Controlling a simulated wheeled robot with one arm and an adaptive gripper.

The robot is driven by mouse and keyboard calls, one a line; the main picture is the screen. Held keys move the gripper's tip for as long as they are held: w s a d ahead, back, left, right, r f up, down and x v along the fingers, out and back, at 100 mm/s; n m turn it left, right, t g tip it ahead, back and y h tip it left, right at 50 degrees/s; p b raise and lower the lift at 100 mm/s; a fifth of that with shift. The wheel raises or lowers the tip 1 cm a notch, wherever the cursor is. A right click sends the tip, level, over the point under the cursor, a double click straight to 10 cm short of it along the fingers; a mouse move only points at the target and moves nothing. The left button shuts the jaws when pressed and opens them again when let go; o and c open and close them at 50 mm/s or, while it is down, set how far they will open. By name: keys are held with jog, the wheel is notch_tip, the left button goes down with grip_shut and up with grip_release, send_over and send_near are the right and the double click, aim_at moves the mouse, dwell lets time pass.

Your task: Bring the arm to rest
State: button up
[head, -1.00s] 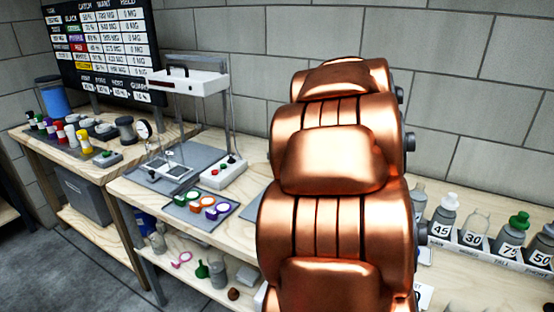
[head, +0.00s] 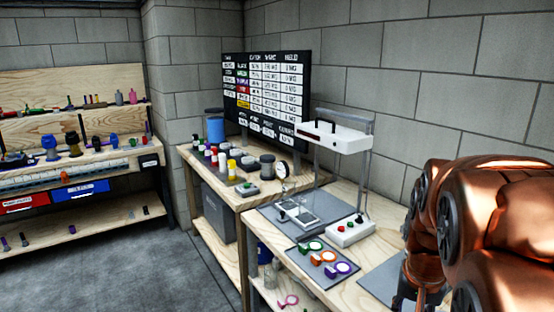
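My copper-coloured arm (head: 490,215) fills the right edge of the head view, folded, with dark round joint caps showing. It stands in front of the right part of the wooden bench (head: 360,290) and hides what is there. A narrow copper link with dark parts runs down to the bottom edge beside it.
A white-topped stand (head: 335,137) and a grey mat with coloured rings (head: 323,257) are on the bench left of my arm. A scoreboard (head: 267,95) stands behind. Shelves (head: 75,165) are at far left. Grey floor (head: 190,270) between is clear.

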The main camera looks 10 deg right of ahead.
jog(key=s+a+n+g+y+p, duration=0.1)
jog(key=s+a+n+p, duration=0.3)
jog(key=s+a, duration=0.9)
jog(key=a+n+g, duration=0.1)
jog(key=a+n, duration=0.2)
jog(key=shift+a+n+g+p, duration=0.3)
jog(key=shift+n+g, duration=0.1)
